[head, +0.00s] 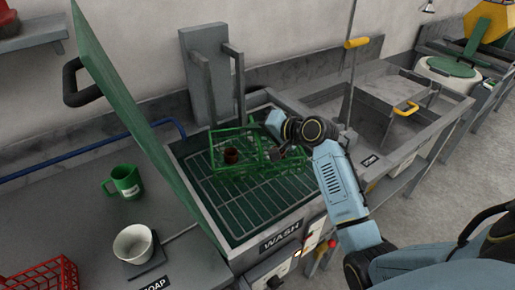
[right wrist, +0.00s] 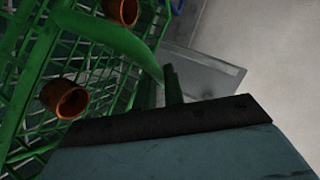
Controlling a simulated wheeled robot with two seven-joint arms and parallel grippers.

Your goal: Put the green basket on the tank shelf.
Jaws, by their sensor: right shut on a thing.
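The green wire basket (head: 228,158) is in the wash tank, at or just above the wire rack that serves as the tank shelf (head: 240,212); I cannot tell whether it touches. My left gripper is not in view.
The green tank lid (head: 140,115) stands open on the left. A grey upright post (head: 208,75) rises behind the tank. A green mug (head: 124,182), a white bowl (head: 133,244) and a red basket (head: 40,278) are on the left counter. A grey sink (head: 370,105) adjoins on the right.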

